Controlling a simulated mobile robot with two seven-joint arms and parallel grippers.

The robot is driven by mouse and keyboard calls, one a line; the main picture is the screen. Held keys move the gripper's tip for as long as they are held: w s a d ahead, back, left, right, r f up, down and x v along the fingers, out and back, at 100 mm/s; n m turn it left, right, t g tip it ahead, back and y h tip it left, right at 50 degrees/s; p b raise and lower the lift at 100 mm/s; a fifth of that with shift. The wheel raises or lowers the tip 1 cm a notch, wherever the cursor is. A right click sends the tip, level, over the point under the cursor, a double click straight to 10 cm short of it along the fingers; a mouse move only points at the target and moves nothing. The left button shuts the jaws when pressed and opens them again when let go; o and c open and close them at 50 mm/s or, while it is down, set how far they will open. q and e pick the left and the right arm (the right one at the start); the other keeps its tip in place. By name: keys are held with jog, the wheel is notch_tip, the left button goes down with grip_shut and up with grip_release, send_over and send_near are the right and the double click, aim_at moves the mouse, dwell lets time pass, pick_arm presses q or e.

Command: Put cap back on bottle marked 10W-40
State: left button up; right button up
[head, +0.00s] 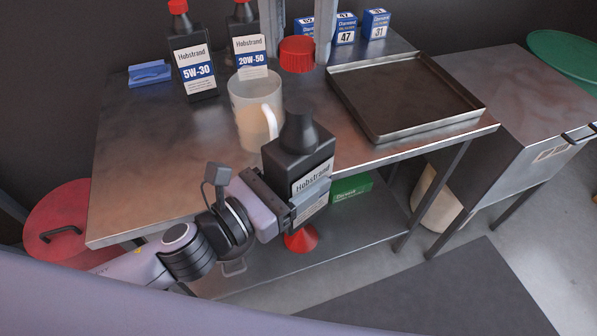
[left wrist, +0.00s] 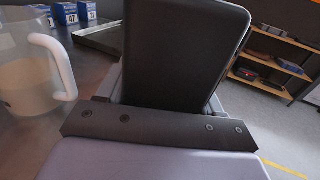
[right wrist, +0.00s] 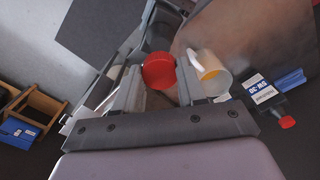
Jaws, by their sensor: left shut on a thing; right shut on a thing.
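My left gripper (head: 308,203) is shut on a black bottle (head: 298,155), holding it near the front edge of the metal table. The bottle has a white Hobstrand label; the grade marking is hidden by the gripper. Its dark conical neck points up and shows no red cap. The bottle's dark side fills the middle of the left wrist view (left wrist: 180,50). My right gripper (head: 298,42), at the back of the table, is shut on a red cap (head: 297,56). The cap also shows between the fingertips in the right wrist view (right wrist: 159,70), apart from the bottle.
A clear jug (head: 245,112) with pale liquid stands just behind the held bottle. Bottles marked 5W-30 (head: 192,62) and 20W-50 (head: 247,45), both red-capped, stand at the back. A metal tray (head: 470,108) lies at right. The table's left front is clear.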

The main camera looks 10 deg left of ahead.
aim_at(299, 106)
jog(key=shift+f, duration=2)
jog(key=shift+f, duration=0.1)
jog(key=shift+f, duration=0.8)
jog(key=shift+f, duration=0.55)
